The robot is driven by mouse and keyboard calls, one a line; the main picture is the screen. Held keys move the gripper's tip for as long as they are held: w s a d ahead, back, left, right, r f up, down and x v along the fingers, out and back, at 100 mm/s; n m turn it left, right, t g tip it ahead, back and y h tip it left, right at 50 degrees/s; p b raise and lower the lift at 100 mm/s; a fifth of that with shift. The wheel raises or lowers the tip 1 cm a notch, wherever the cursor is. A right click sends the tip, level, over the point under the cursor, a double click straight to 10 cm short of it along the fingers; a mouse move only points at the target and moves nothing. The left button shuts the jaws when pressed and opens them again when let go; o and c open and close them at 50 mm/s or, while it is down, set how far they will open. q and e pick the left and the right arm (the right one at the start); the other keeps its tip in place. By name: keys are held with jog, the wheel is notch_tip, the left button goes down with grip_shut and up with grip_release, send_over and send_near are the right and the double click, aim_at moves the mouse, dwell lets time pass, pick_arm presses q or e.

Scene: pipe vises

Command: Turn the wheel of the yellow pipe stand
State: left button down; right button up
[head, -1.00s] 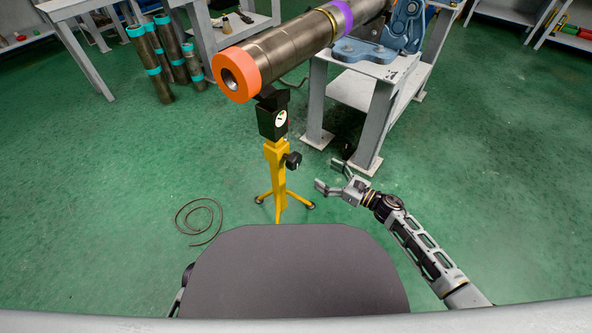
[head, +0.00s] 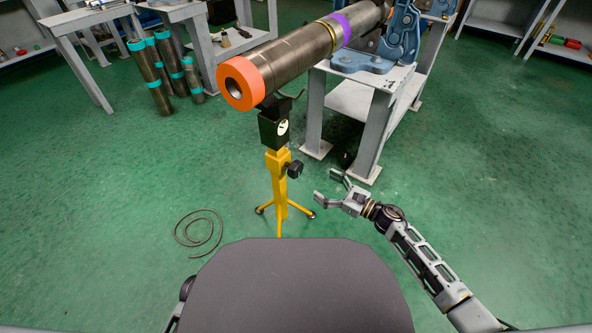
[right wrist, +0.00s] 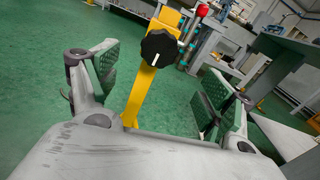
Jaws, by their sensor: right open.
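The yellow pipe stand (head: 279,181) stands on three legs on the green floor. Its black wheel (head: 295,169) is on the right side of the post. A black head on top is under the orange-ended pipe (head: 302,58). My right gripper (head: 326,184) is open and empty, to the right of the wheel and a little lower in the picture, apart from it. In the right wrist view the black wheel (right wrist: 159,48) with a white mark shows beyond and between the open green-padded fingers (right wrist: 158,88). My left gripper is not in view.
A grey table (head: 377,88) with a blue vise (head: 402,38) stands right behind the stand, its leg near my right gripper. A coiled cable (head: 199,232) lies on the floor at left. Teal-banded pipes (head: 152,80) stand farther back. The floor at right is clear.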

aim_at(299, 171)
jog(key=b+x, duration=0.2)
jog(key=x, duration=0.8)
jog(key=shift+w+a, duration=0.15)
jog(key=shift+a, duration=0.05)
jog(key=shift+b+x, duration=0.3)
jog(key=shift+x, duration=0.85)
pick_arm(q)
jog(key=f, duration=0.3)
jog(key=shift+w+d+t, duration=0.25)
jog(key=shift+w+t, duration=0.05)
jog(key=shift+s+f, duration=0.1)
pick_arm(e)
jog(key=shift+c, duration=0.8)
jog(key=c, duration=0.9)
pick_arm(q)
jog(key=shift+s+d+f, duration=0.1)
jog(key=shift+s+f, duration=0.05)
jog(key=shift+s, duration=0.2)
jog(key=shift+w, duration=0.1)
